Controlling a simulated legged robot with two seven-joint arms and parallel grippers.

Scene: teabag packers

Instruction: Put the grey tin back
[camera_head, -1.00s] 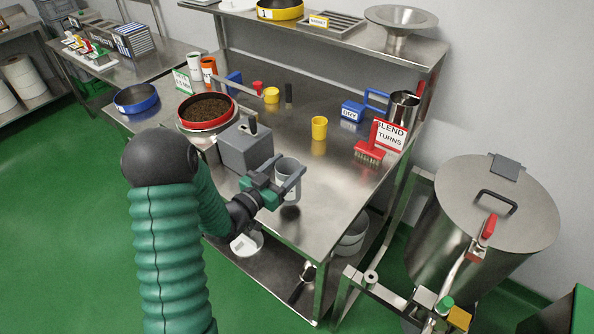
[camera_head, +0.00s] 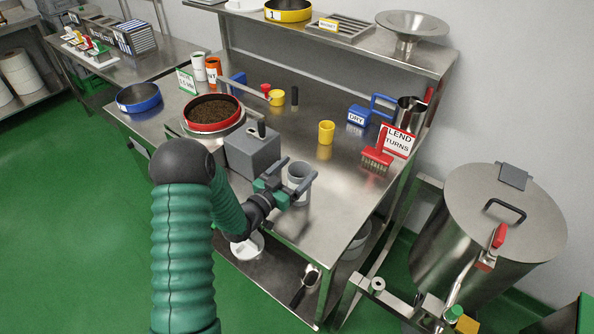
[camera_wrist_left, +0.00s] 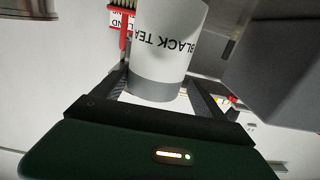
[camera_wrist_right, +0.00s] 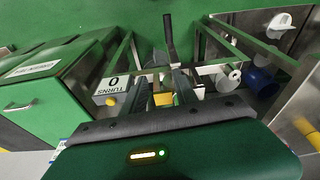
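The grey tin (camera_head: 299,180) is a small upright cup between the fingers of my left gripper (camera_head: 301,168), at the near part of the steel bench. In the left wrist view the tin (camera_wrist_left: 165,45) shows "BLACK TEA" upside down and a grey band. The fingers of the left gripper (camera_wrist_left: 157,78) meet its two sides, and it looks gripped. The tin is low over the bench; whether its base touches is hard to tell. My right gripper (camera_wrist_right: 160,80) is open and empty in the right wrist view, out of the head view.
A grey box (camera_head: 252,150) stands close to the left gripper. A red-rimmed pan of tea (camera_head: 212,112), a yellow cup (camera_head: 326,132), a red brush (camera_head: 377,158) and a blend sign (camera_head: 398,141) stand around. Bare bench lies right of the tin. A steel drum (camera_head: 490,225) stands right.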

